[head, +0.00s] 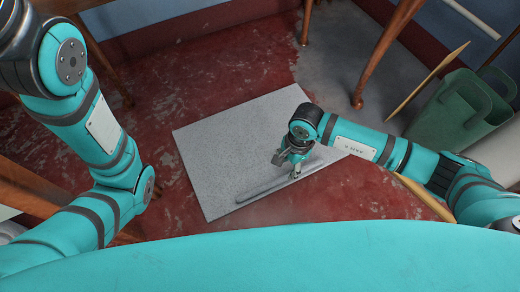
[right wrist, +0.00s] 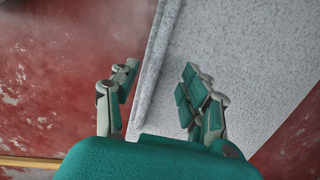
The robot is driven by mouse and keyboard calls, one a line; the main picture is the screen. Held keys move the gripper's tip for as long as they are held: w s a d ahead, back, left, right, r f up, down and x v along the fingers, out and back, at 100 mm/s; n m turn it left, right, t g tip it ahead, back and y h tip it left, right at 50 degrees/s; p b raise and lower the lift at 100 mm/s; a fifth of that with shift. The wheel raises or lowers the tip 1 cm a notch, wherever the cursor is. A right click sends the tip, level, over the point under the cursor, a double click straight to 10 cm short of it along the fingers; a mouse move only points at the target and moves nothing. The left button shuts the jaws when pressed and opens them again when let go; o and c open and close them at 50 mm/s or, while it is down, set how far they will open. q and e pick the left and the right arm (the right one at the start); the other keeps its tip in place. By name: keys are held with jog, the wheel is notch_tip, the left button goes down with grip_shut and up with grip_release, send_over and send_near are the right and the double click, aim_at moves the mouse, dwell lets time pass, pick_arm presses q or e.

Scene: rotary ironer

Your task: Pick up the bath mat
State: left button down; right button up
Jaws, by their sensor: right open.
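The bath mat (head: 225,145) is a flat, speckled grey rectangle on the red floor in the head view. Its near edge shows a raised, rolled strip running along it. My right gripper (head: 293,163) is over this near edge, pointing down. In the right wrist view the mat (right wrist: 230,50) fills the upper right, and its raised edge runs between the open fingers of my right gripper (right wrist: 155,95). The fingers hold nothing; I cannot tell whether they touch the mat. My left arm shows at the left of the head view, but its gripper is out of sight.
A green bin (head: 450,115) stands at the right, with a wooden stick beside it. Wooden furniture legs (head: 380,55) stand behind the mat. The worn red floor (head: 150,95) left of the mat is partly clear.

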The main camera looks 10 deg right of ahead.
aim_at(282, 179)
jog(key=shift+s+a+f+b, duration=0.15)
jog(key=shift+a+f+b, duration=0.05)
jog(key=shift+f+b, duration=0.8)
jog(key=shift+s+a+f+b, duration=0.15)
jog(key=shift+a+f+b, duration=0.1)
jog(key=shift+f+b, duration=0.75)
jog(key=shift+s+a+f+b, duration=0.2)
jog(key=shift+f+b, duration=0.6)
jog(key=shift+f, duration=0.4)
jog(key=shift+r, duration=0.1)
jog(key=shift+c, duration=0.4)
grip_shut()
jog(key=shift+w, duration=0.1)
